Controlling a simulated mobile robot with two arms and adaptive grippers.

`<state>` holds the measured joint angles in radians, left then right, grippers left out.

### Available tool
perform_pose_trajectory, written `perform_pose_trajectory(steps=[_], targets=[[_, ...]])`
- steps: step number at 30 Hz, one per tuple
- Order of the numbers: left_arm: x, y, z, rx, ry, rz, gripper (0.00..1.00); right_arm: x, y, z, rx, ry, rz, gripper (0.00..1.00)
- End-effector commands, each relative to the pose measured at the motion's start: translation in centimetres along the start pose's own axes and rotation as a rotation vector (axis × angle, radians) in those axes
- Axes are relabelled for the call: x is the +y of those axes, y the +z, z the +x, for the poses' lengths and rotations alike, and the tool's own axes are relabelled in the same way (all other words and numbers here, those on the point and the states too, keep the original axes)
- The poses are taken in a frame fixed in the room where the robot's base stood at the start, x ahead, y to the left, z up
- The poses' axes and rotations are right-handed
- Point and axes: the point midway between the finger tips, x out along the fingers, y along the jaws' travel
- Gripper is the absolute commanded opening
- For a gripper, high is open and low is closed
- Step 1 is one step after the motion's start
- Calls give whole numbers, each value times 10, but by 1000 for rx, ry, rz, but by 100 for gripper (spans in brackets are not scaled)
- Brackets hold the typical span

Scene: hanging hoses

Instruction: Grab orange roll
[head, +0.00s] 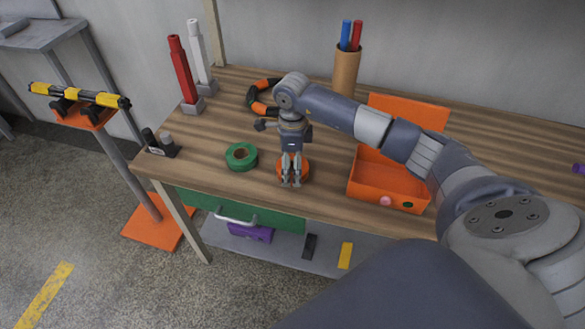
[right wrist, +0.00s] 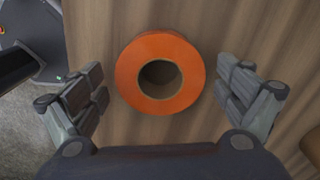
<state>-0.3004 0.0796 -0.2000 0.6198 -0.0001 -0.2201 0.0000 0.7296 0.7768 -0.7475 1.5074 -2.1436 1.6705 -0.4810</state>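The orange roll (right wrist: 160,100) lies flat on the wooden table, its round hole facing up in the right wrist view. In the head view the orange roll (head: 305,170) is partly hidden behind my right gripper (head: 291,183). My right gripper (right wrist: 160,92) points down over the roll. Its fingers are spread, one on each side of the roll, with a gap to it on both sides. It holds nothing. How high the fingertips are above the table is hard to tell. My left gripper is in neither view.
A green roll (head: 241,156) lies left of my gripper. An open orange box (head: 388,180) stands to the right. Red (head: 184,70) and white (head: 199,55) posts and a brown cup (head: 346,72) stand at the back. The table's front edge is close.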

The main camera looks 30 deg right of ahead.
Motion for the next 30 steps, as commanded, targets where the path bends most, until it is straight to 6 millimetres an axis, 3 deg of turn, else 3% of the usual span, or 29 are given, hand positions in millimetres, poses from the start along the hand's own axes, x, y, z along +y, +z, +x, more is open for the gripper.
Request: perform_pose_trajectory(steps=[1, 5, 6, 19, 26, 30], targets=[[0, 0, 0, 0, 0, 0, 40, 0, 0, 0, 0, 0, 0, 75], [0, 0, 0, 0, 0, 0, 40, 0, 0, 0, 0, 0, 0, 46], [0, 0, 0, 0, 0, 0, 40, 0, 0, 0, 0, 0, 0, 45], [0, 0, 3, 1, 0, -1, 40, -1, 0, -6, 0, -2, 1, 44], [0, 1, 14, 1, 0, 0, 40, -2, 0, -36, -3, -6, 0, 44], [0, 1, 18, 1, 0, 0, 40, 29, 4, -36, 1, 0, -6, 44]])
